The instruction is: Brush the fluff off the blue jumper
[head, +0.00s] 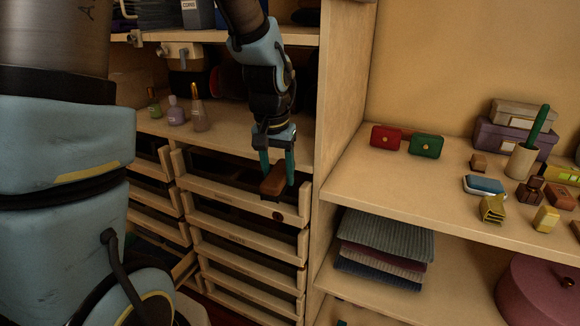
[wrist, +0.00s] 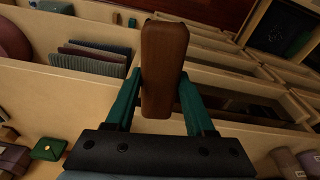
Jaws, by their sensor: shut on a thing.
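My gripper (head: 278,176) is shut on a brown wooden block-like thing, probably the clothes brush (head: 272,184), in front of the drawer column. In the wrist view the brush (wrist: 164,70) is upright between the two green fingers; no bristles can be made out. Folded knits (head: 385,236) lie stacked on the lower right shelf: grey-green on top, maroon in the middle, dark blue (head: 376,280) at the bottom. The stack also shows in the wrist view (wrist: 91,62). I cannot tell whether the dark blue one is the jumper. No fluff can be made out.
Slatted drawers (head: 243,213) stand just below and behind my gripper. An upright panel (head: 343,95) divides them from the right shelves. The upper right shelf (head: 415,190) holds red and green purses (head: 426,146), boxes and small blocks. Bottles (head: 177,111) stand at the left.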

